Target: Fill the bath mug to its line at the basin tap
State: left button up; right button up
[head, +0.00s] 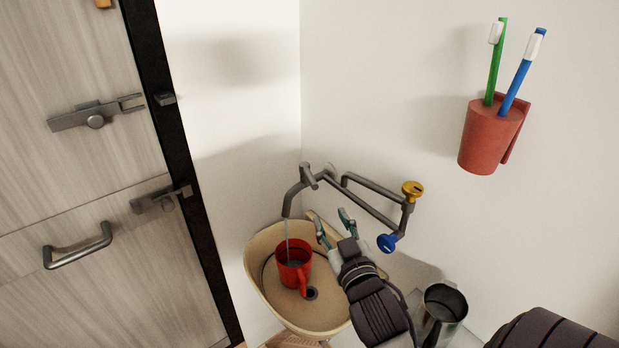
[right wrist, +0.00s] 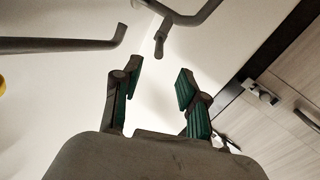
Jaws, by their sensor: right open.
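The red bath mug (head: 296,276) stands upright in the cream basin (head: 262,274), its handle toward the front. A thin stream of water (head: 287,237) falls from the tap spout (head: 290,198) into it. I cannot make out the water level or the line. The tap (head: 368,206) has a short lever (head: 309,176), a yellow knob (head: 412,190) and a blue knob (head: 387,243). My right gripper (head: 333,226) is open and empty, above the basin and right of the spout. In the right wrist view its fingers (right wrist: 158,84) stand apart, below a tap pipe (right wrist: 160,38). My left gripper is out of view.
A metal cup (head: 444,303) stands right of the basin. A red holder (head: 490,137) with a green and a blue toothbrush hangs on the wall. A wooden door (head: 90,180) with latches and a handle is at left. The basin has a dark drain (head: 311,293).

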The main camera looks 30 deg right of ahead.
aim_at(316, 190)
jog(key=w, duration=0.1)
jog(key=w+d+r+p, duration=0.1)
jog(key=w, duration=0.1)
jog(key=w+p, duration=0.1)
jog(key=w, duration=0.1)
jog(key=shift+d+r, duration=0.15)
jog(key=shift+r, duration=0.05)
jog(key=p+x, duration=0.1)
jog(key=x, duration=0.2)
jog(key=p+x, duration=0.1)
jog(key=x, duration=0.2)
jog(key=shift+w+f, duration=0.2)
jog(key=shift+w, duration=0.2)
jog(key=shift+d+f, duration=0.1)
jog(key=shift+d, duration=0.05)
jog(key=c, duration=0.5)
grip_shut()
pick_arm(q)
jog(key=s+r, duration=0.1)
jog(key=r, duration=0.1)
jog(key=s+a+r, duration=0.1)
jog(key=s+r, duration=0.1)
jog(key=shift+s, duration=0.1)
